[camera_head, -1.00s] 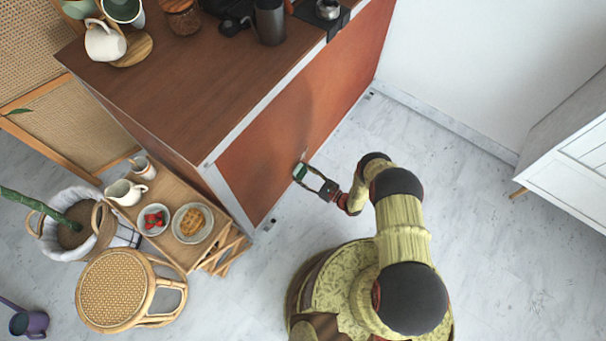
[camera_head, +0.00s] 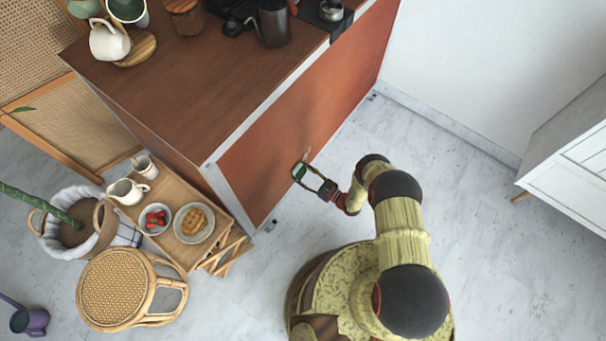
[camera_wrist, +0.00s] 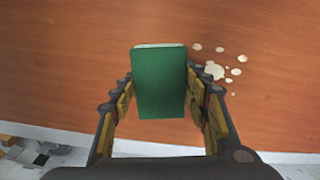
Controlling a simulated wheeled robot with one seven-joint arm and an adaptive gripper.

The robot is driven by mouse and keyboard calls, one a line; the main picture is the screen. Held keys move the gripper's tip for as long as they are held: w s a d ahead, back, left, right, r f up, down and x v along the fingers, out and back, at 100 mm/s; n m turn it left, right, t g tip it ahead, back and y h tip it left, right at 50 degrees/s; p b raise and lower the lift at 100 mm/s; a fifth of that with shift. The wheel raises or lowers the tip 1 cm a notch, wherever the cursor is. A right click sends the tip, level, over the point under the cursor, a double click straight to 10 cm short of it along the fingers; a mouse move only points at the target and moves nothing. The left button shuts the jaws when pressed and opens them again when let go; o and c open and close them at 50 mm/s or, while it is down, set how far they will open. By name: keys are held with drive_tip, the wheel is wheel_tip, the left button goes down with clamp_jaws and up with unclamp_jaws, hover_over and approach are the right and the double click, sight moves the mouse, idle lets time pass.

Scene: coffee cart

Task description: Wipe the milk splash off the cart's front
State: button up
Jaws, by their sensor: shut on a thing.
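The milk splash (camera_wrist: 215,70) is a cluster of several cream-white spots on the reddish-brown front panel of the cart (camera_wrist: 60,60). It lies just right of a green sponge-like block (camera_wrist: 160,82) in the wrist view. My gripper (camera_wrist: 162,88) is shut on the green block, with one finger on each side. The block has a pale far edge facing the panel; whether it touches the panel I cannot tell. In the head view my gripper (camera_head: 311,174) holds the green block (camera_head: 299,171) close to the cart's front (camera_head: 290,130). A small pale mark shows beside it there.
A low wooden table (camera_head: 180,255) with bowls and a jug stands left of the cart's near corner, beside a rattan stool (camera_head: 118,285). A kettle (camera_head: 273,22) and cups stand on the cart top. The marble floor right of my arm is clear.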

sight(310, 151)
drive_tip(key=shift+w+a, duration=0.15)
drive_tip(key=shift+a, duration=0.05)
drive_tip(key=shift+w, duration=0.1)
drive_tip(key=shift+w+d, duration=1.3)
drive_tip(key=shift+w, duration=0.1)
drive_tip(key=shift+w+d, duration=0.75)
drive_tip(key=shift+w, duration=0.3)
drive_tip(key=shift+w+d, duration=0.8)
drive_tip(key=shift+w, duration=0.3)
drive_tip(key=shift+w+d, duration=0.75)
drive_tip(key=shift+w, duration=0.3)
drive_tip(key=shift+a, duration=0.1)
